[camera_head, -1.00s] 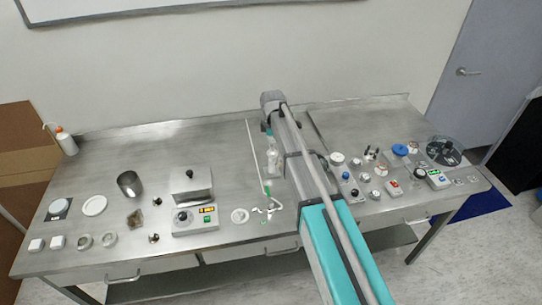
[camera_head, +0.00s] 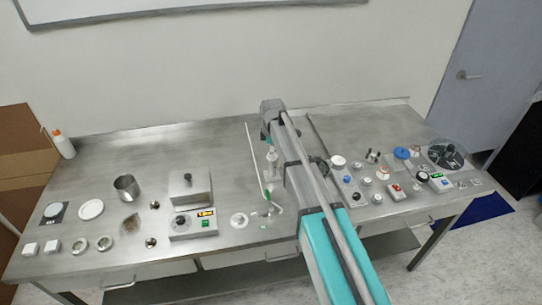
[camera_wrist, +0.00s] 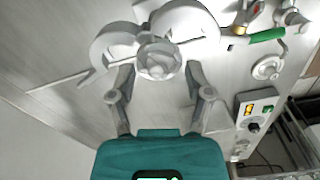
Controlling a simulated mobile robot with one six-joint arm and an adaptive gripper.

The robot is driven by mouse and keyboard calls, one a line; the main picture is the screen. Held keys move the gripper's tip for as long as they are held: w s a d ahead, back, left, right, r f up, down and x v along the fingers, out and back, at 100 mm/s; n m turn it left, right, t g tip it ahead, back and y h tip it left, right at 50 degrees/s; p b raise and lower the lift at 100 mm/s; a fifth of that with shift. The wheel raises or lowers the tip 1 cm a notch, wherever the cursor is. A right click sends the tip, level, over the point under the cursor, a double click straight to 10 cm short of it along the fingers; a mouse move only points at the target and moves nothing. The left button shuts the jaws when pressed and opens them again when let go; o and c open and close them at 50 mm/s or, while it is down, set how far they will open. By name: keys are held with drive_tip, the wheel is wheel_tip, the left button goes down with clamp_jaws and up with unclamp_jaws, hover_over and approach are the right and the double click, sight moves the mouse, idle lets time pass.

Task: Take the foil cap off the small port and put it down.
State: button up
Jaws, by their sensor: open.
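In the wrist view, a pale, faceted, crumpled-looking round cap (camera_wrist: 158,58), which looks like the foil cap, sits on the glassware. Two pale ring-like shapes flank it. My gripper (camera_wrist: 159,72) is open, with one finger on each side of the cap and a visible gap to each. I cannot tell whether the fingertips are level with the cap. In the head view, the clear glass flask (camera_head: 272,155) stands left of my arm near the bench middle. The small port and my fingers are too small or hidden to make out there.
A thin rod (camera_head: 253,155) stands left of the flask. A green clip (camera_wrist: 268,35) and a white round part (camera_wrist: 268,67) lie to the right in the wrist view. Bare bench (camera_head: 220,150) lies between.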

drive_tip(key=c, duration=0.8)
drive_tip(key=shift+c, duration=0.2)
drive_tip(key=shift+r, duration=0.15)
wheel_tip(320, 180, up, 2)
drive_tip(key=p, duration=0.2)
drive_tip(key=shift+r+p, duration=0.1)
drive_tip(key=shift+p, duration=0.2)
drive_tip(key=s+d+r+p, duration=0.4)
drive_tip(key=s+r+p, duration=0.6)
drive_tip(key=s, duration=0.3)
drive_tip(key=shift+s+r, duration=0.2)
drive_tip(key=shift+r, duration=0.05)
drive_tip(key=shift+r+p, duration=0.2)
drive_tip(key=shift+p, duration=0.2)
drive_tip(key=shift+r+p, duration=1.3)
drive_tip(key=shift+p, duration=0.05)
